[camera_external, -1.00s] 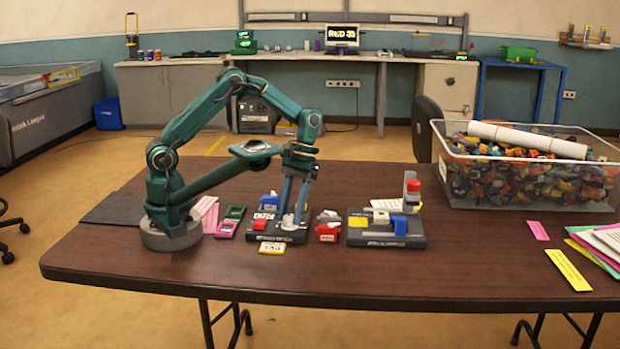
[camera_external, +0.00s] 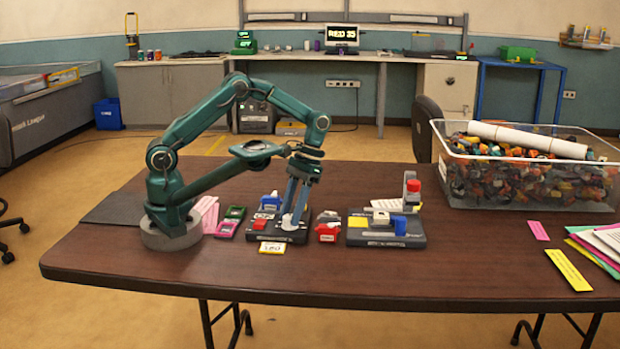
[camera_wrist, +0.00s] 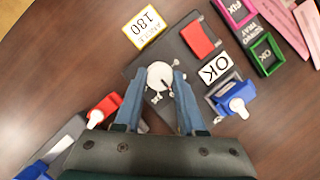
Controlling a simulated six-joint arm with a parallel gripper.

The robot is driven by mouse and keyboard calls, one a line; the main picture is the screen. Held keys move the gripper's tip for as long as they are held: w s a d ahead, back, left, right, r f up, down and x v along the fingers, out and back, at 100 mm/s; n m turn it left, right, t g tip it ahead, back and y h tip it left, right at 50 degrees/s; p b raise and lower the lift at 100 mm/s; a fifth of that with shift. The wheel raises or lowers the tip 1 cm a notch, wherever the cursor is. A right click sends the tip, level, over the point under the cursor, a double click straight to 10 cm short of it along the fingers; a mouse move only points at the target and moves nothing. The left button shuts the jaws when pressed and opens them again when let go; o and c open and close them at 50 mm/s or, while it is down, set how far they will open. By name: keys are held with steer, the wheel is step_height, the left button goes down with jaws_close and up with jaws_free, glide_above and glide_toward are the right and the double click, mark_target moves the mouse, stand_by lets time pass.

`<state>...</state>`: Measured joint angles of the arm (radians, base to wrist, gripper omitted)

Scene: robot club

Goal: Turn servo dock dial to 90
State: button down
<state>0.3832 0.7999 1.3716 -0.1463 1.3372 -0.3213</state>
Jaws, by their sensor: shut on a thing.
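The servo dock (camera_external: 266,228) is a dark block on the table in front of my arm. Its round white dial (camera_wrist: 160,74) sits between my two blue fingers in the wrist view, with a dark and red mark near its lower right edge. My gripper (camera_wrist: 158,84) is shut on the dial from above; it also shows over the dock in the external view (camera_external: 292,222). Small tick marks around the dial are too blurred to read.
A blue part with a white knob (camera_wrist: 233,98) is close beside my fingers. A red part (camera_wrist: 103,110) lies on the other side. A second dark dock (camera_external: 385,240) stands to the right.

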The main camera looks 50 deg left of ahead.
steer(key=shift+s, duration=0.1)
steer(key=c, duration=0.5)
jaws_free()
steer(key=shift+v, duration=2.6)
